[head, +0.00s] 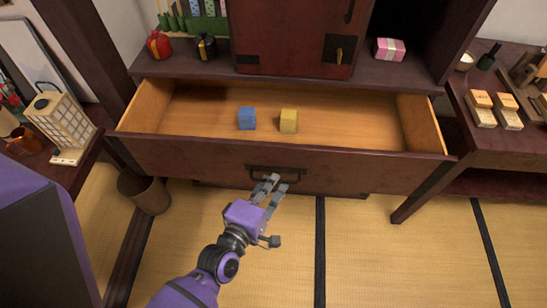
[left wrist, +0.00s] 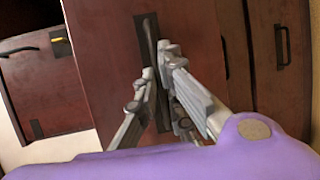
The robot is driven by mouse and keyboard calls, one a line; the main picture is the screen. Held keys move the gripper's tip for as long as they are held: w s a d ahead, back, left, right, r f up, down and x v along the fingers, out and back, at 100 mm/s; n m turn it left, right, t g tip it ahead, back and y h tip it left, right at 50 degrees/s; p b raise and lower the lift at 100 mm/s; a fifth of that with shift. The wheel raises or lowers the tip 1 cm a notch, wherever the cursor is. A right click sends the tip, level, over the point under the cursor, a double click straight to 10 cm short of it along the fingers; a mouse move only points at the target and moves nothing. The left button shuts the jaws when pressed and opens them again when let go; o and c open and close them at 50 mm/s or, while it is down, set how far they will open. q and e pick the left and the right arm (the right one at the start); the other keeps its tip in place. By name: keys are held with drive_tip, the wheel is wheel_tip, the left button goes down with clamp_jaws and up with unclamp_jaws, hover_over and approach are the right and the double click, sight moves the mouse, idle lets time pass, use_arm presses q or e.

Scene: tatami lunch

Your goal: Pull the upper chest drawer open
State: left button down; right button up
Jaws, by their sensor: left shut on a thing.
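The upper chest drawer (head: 290,158) is pulled out, and its wooden inside shows from above. A dark bar handle (head: 290,169) sits on its dark red-brown front. My left gripper (head: 269,183) is at this handle, with its grey fingers shut on it. In the left wrist view the fingers (left wrist: 162,75) close around the dark handle (left wrist: 148,45) on the drawer front (left wrist: 105,60). A blue cube (head: 247,118) and a yellow cube (head: 289,121) lie apart inside the drawer. My right gripper is not in view.
A round bin (head: 146,191) stands below the drawer's left end. A lantern (head: 62,120) stands on a side table at left. A side table (head: 500,145) with wooden boxes is at right. A pink box (head: 389,49) sits on the chest top. Tatami floor in front is clear.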

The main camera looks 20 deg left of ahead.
use_arm(q)
drive_tip(key=s+d, duration=0.2)
drive_tip(key=s, duration=0.6)
drive_tip(key=shift+d+p, duration=0.2)
drive_tip(key=shift+p, duration=0.25)
drive_tip(key=shift+r, duration=0.1)
drive_tip(key=c, duration=1.9)
unclamp_jaws()
drive_tip(key=shift+o, duration=0.2)
drive_tip(key=shift+s, duration=0.1)
drive_tip(key=v, duration=1.2)
